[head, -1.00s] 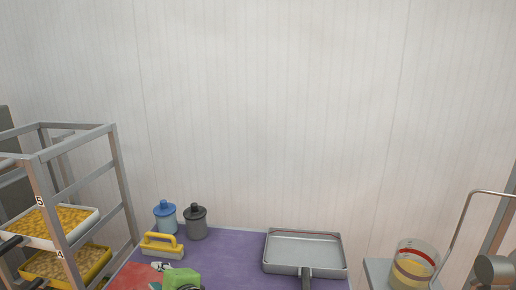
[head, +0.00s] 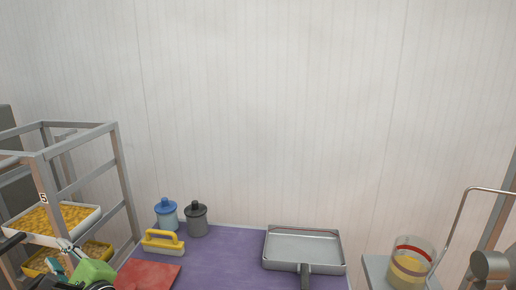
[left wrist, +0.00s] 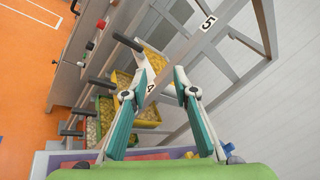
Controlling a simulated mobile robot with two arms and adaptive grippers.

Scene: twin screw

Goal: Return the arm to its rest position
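My left gripper (head: 66,250), with a green body and teal and grey fingers, is at the lower left of the head view, in front of the rack's trays. In the left wrist view its two fingers (left wrist: 160,82) stand apart with nothing between them, so it is open and empty. Rack trays show beyond the fingers. My right gripper is in neither view.
The grey rack (head: 125,185) holds a white tray (head: 28,238) and a yellow tray (head: 100,256) of yellow pieces. The purple table (head: 225,265) bears a red sheet (head: 150,275), yellow-handled brush (head: 163,246), two canisters and a metal pan (head: 303,245).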

